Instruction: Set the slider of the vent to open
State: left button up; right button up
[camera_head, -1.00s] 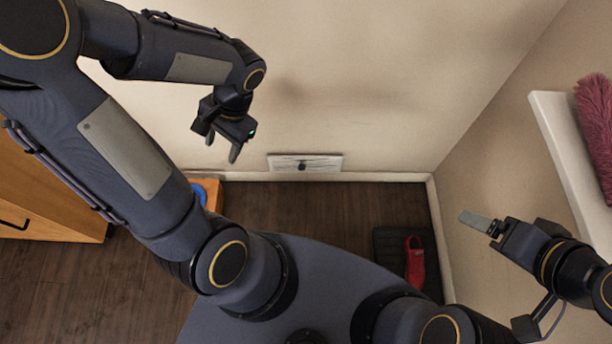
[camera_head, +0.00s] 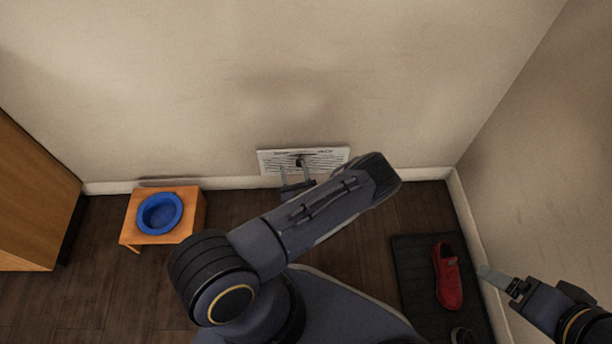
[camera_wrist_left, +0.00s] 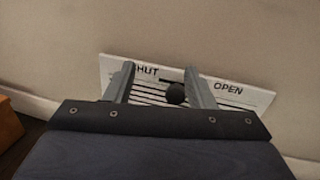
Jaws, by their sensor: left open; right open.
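The white vent (camera_head: 330,156) is low on the back wall, with dark slats. In the left wrist view the vent (camera_wrist_left: 262,97) shows "SHUT" lettering at its left and "OPEN" at its right. Its dark round slider knob (camera_wrist_left: 176,93) is near the middle of the vent, at the near end of a short dark slot. My left gripper (camera_head: 298,176) is open at the vent; in the left wrist view its fingers stand on either side of the knob, with no clear contact visible. My right gripper (camera_head: 502,282) is open and empty at the right, away from the vent.
A small wooden stand (camera_head: 187,230) with a blue bowl (camera_head: 160,213) is left of the vent. A dark mat (camera_head: 412,268) with a red shoe (camera_head: 447,275) lies at the right by the side wall. A wooden cabinet (camera_head: 35,195) stands far left. Floor between is clear.

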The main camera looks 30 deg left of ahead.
aim_at(300, 165)
pick_arm(q)
notch_tip(300, 165, down, 6)
jog(key=d+r+m+t+h+b, duration=0.1)
jog(key=d+m+t+h, duration=0.1)
jog(key=d+m+h, duration=0.1)
jog(key=x, duration=0.2)
jog(key=b+x, duration=0.1)
jog(key=x, duration=0.1)
jog(key=b+x, duration=0.1)
jog(key=x, duration=0.1)
jog(key=shift+a+f, duration=0.3)
jog(key=shift+a, duration=0.05)
jog(key=shift+w+a+r, duration=0.1)
jog(key=shift+w+a, duration=0.2)
jog(key=shift+w, duration=0.35)
pick_arm(e)
notch_tip(300, 165, down, 5)
jog(key=shift+s+r, duration=0.15)
jog(key=shift+r, duration=0.05)
pick_arm(q)
grip_shut()
